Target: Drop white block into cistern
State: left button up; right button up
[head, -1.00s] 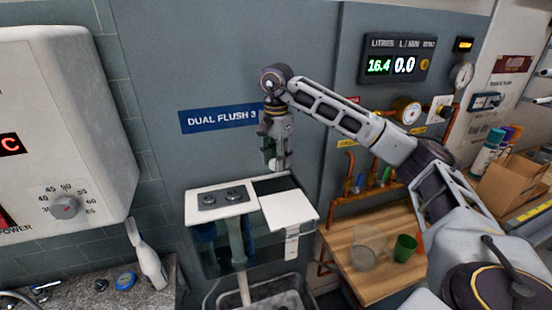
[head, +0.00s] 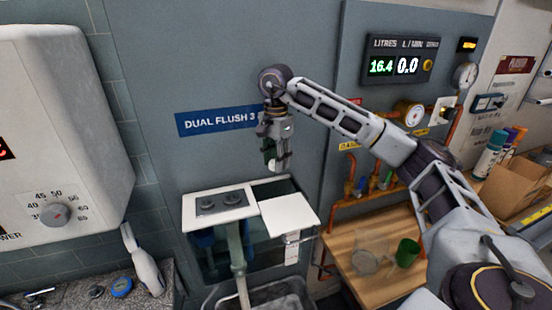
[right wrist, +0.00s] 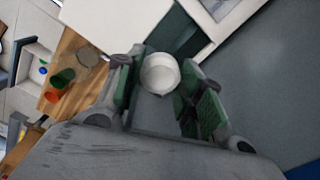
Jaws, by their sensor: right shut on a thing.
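My right gripper (head: 275,164) is shut on a small white block, which shows as a pale rounded piece (right wrist: 160,72) between the green-padded fingers in the right wrist view. In the head view the fingers point down and mostly hide the block. The cistern (head: 215,262), a see-through tank with a white top panel carrying two flush buttons (head: 220,203), stands below. A dark opening (head: 287,186) shows at the back right of its top, behind a loose-looking white lid piece (head: 288,216). The gripper is above this opening, apart from it. My left gripper is not in view.
A wooden bench (head: 345,262) at the right holds a green cup (head: 406,252) and a clear cup (head: 368,258). Pipes and a gauge (head: 410,115) are on the wall behind my right arm. A white heater (head: 60,130) hangs at the left.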

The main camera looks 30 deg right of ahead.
jog(key=shift+f+b, duration=1.75)
jog(key=shift+f, duration=1.05)
jog(key=o, duration=1.1)
jog(key=shift+c, duration=0.2)
jog(key=shift+r, duration=6)
